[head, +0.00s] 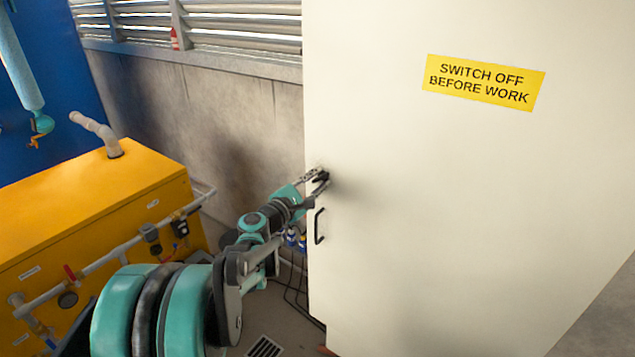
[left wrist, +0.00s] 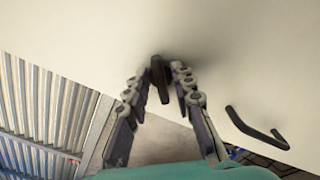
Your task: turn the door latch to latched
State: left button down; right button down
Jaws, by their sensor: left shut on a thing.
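The door latch (left wrist: 160,78) is a small dark knob with a short bar on the left part of a cream cabinet door (head: 470,200). In the head view the latch is largely hidden by the fingers. My left gripper (head: 316,178) reaches it from the lower left and is shut on it. In the left wrist view the two fingers of the left gripper (left wrist: 158,80) stand on either side of the latch. The latch bar points down between them in that view. My right gripper is in neither view.
A black door handle (head: 319,226) sits just below the latch. A yellow sign (head: 484,82) is on the door's upper part. A yellow tank unit (head: 90,220) with pipes and valves stands at the left. Cables hang beside the cabinet's lower left edge.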

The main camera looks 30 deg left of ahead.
pick_arm(q)
jog(key=m, duration=0.4)
jog(key=shift+d+f+m+b, duration=0.1)
jog(key=shift+f+m+b, duration=0.05)
jog(key=shift+m+b, duration=0.15)
jog(key=shift+m, duration=1.6)
jog(key=shift+f+m, duration=0.1)
jog(key=shift+m, duration=0.2)
jog(key=c, duration=1.6)
grip_release()
jog(key=s, duration=1.2)
jog(key=shift+a, duration=0.45)
